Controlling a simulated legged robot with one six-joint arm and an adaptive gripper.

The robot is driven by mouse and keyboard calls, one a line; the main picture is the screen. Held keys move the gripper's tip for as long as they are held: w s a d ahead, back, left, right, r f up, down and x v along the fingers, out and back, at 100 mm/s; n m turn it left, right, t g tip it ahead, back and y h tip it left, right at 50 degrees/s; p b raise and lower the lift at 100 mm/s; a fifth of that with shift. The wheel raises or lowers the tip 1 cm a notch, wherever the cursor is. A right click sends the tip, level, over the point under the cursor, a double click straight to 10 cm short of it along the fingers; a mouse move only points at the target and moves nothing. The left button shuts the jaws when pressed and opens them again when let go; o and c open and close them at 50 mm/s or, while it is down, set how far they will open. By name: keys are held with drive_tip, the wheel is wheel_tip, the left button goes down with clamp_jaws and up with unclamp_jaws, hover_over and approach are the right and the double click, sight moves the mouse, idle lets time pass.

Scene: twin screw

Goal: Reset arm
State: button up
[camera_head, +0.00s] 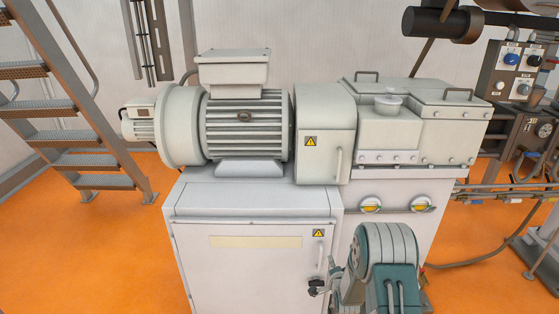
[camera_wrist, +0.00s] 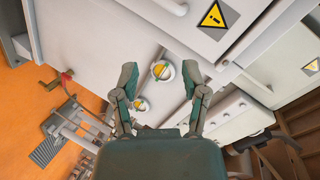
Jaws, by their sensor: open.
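My gripper (camera_wrist: 160,82) is open and empty in the wrist view, its two fingers wide apart. Between and beyond the fingertips is a round gauge with a yellow face (camera_wrist: 162,71) on the machine's pale side. A second round gauge (camera_wrist: 140,104) shows lower left of it, inside the span of the fingers. In the head view, my arm (camera_head: 385,262) stands folded at the lower middle right, in front of the machine base. The fingers are at most a small dark part at its left there and are hard to make out.
The twin screw machine (camera_head: 325,135) with its grey motor (camera_head: 245,125) stands on a white cabinet (camera_head: 255,265) close ahead. Metal stairs (camera_head: 75,130) stand at the left. A control box (camera_head: 517,70) and pipes are at the right. Orange floor (camera_head: 110,250) is free at left.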

drive_tip(key=s+a+r+n+g, duration=0.1)
drive_tip(key=s+r+n+g, duration=0.15)
drive_tip(key=s+r, duration=0.7)
drive_tip(key=s+r+n+g, duration=0.2)
drive_tip(key=r+n, duration=0.1)
drive_tip(key=r, duration=1.4)
drive_tip(key=s+a+r+n+g, duration=0.1)
drive_tip(key=s+r+n+g, duration=0.1)
drive_tip(key=s, duration=1.3)
drive_tip(key=s+a+r+n+g, duration=0.1)
drive_tip(key=s+r+n, duration=0.3)
drive_tip(key=s, duration=1.1)
wheel_tip(320, 180, up, 2)
drive_tip(key=shift+r+n+g, duration=0.2)
drive_tip(key=shift+n+g, duration=0.15)
drive_tip(key=shift+g, duration=0.2)
drive_tip(key=shift+w, duration=0.1)
